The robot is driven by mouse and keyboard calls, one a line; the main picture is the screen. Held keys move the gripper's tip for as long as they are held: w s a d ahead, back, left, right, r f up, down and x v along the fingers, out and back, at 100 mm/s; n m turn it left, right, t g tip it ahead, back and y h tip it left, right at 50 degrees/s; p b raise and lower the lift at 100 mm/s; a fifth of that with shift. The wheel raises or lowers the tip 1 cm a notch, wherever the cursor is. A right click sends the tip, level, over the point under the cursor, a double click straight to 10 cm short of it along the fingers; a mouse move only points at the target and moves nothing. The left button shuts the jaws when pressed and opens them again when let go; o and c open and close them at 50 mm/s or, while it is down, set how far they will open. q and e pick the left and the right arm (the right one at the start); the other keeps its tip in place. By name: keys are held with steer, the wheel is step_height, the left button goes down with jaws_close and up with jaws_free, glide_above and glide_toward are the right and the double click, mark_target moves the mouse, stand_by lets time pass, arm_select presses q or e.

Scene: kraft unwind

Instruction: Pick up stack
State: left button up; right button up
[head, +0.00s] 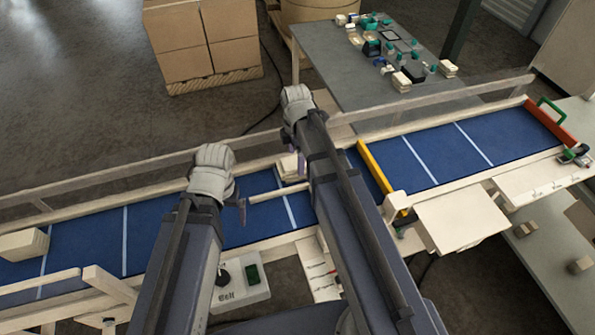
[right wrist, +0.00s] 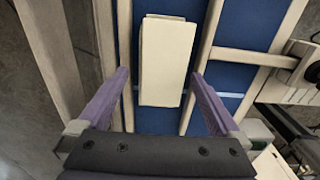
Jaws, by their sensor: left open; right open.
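A cream stack (right wrist: 167,60) lies on the blue conveyor belt and shows between the two purple fingers of my right gripper (right wrist: 160,95) in the right wrist view. The fingers are open, one on each side, and I see no contact. In the head view this stack (head: 288,168) is partly hidden by my right arm, with my right gripper (head: 295,152) over it. My left gripper (head: 241,205) is over the belt further left, mostly hidden behind its own arm. Another cream stack (head: 22,244) sits at the belt's left end.
Pale rails edge the blue belt (head: 155,231), which has white cross lines. A yellow bar (head: 375,167) crosses it right of my right arm, and a red end piece (head: 550,120) is at the far right. A grey table (head: 340,62) holding small parts stands behind.

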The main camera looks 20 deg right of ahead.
arm_select(q)
step_height(320, 180, down, 3)
steer(key=shift+r+b, duration=0.2)
steer(key=shift+b, duration=0.6)
arm_select(e)
step_height(320, 180, down, 3)
steer(key=shift+r, duration=0.3)
arm_select(q)
steer(key=shift+r, duration=0.1)
arm_select(e)
steer(key=c, duration=1.5)
steer(key=shift+r, duration=0.1)
